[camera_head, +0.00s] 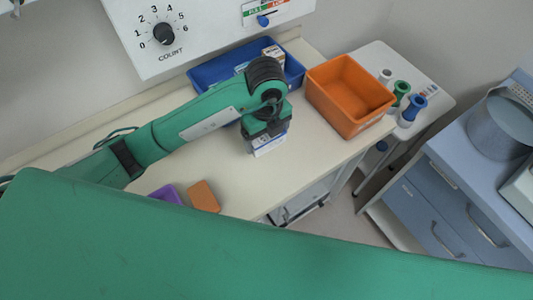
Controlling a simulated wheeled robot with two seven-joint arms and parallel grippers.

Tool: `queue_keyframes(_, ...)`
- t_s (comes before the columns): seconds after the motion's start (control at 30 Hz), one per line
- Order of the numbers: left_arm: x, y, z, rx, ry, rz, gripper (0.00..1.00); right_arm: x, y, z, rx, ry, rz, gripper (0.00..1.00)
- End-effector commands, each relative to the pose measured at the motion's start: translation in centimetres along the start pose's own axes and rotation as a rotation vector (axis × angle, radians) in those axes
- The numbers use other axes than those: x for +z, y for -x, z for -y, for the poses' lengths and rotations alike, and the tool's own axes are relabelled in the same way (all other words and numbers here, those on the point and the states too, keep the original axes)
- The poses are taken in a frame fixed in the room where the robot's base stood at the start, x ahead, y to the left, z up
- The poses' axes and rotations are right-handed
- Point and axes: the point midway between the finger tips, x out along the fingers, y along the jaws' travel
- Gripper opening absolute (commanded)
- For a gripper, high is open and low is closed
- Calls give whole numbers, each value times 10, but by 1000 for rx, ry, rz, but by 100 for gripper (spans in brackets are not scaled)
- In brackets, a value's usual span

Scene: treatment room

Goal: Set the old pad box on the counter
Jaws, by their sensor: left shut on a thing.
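My left gripper (266,130) comes in from the left over the cream counter (235,170). It points down and is shut on a small white and blue box (269,146), which I take to be the old pad box. Only the box's lower part shows below the fingers. I cannot tell whether the box touches the counter or hangs just above it. My right gripper is not in view.
A blue bin (205,75) with white boxes (272,53) stands behind my left arm. An orange bin (346,95) stands at the counter's right end. A purple item (167,193) and an orange block (204,196) lie at the front. The counter between them is clear.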

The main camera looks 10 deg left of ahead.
Motion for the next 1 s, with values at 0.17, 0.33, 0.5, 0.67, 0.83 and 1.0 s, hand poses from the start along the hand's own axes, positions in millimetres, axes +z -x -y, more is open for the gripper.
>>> queue_keyframes(0.17,0,-34,-2,7,2,-2,62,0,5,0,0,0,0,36)
queue_keyframes(0.33,0,-52,0,2,1,-1,62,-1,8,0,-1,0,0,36)
queue_keyframes(0.5,0,-72,-2,6,0,-1,62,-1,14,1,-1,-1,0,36)
queue_keyframes(0.67,0,-93,-1,4,0,-1,62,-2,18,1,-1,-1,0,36)
queue_keyframes(0.83,0,-98,0,0,-1,1,62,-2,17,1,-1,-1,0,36)
queue_keyframes(1.0,0,-99,0,0,-1,0,62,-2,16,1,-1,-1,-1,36)
